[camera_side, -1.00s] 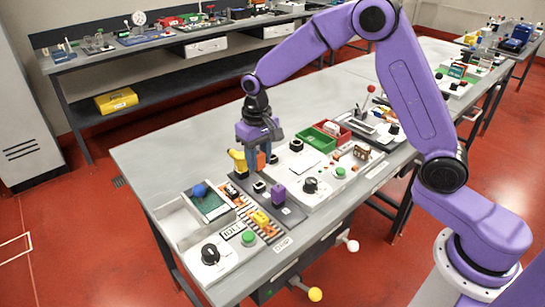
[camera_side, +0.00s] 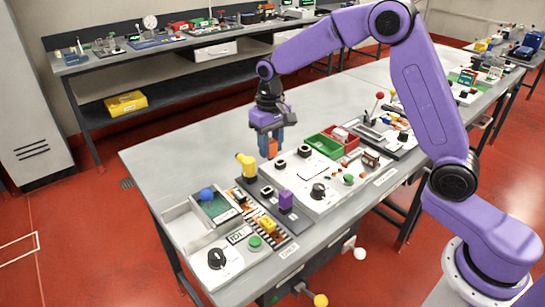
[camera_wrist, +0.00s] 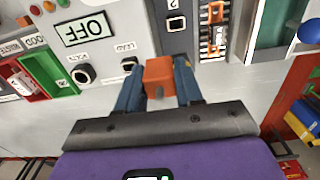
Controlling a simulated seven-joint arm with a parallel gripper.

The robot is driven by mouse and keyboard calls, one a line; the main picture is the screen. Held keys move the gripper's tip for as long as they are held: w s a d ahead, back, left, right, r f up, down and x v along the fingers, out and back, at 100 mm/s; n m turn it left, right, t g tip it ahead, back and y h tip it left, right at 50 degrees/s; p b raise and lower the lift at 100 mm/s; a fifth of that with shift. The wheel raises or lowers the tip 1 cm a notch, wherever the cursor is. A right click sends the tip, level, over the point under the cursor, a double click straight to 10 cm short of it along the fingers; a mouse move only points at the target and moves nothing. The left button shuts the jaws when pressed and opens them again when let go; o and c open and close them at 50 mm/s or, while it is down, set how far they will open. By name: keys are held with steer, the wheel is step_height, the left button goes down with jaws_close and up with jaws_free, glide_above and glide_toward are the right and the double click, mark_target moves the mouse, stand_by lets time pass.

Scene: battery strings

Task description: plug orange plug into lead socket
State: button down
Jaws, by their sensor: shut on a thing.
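My gripper (camera_side: 270,134) is shut on the orange plug (camera_side: 272,148), which also shows between the blue fingers in the wrist view (camera_wrist: 159,72). The lead socket (camera_wrist: 129,63), a small black square under the "LEAD" label, is on the light panel just left of the plug in the wrist view. In the side view the lead socket (camera_side: 280,163) appears just below and right of the plug. The plug looks raised and apart from it. The plug's underside is hidden.
The volts socket (camera_wrist: 83,74) is beside the lead socket. Green (camera_side: 322,145) and red (camera_side: 343,136) bins stand behind the panel.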

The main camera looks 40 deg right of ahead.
steer(key=w+d+r, duration=0.1)
steer(key=w+d, duration=0.2)
steer(key=d, duration=0.3)
steer(key=shift+w+d+r, duration=0.15)
steer(key=shift+d+r, duration=0.05)
steer(key=shift+r, duration=0.05)
steer(key=shift+f, duration=2.9)
steer(key=shift+f, duration=1.45)
steer(key=c, duration=0.7)
jaws_free()
steer(key=shift+o, duration=0.2)
step_height(320, 180, up, 17)
steer(key=shift+r, duration=0.2)
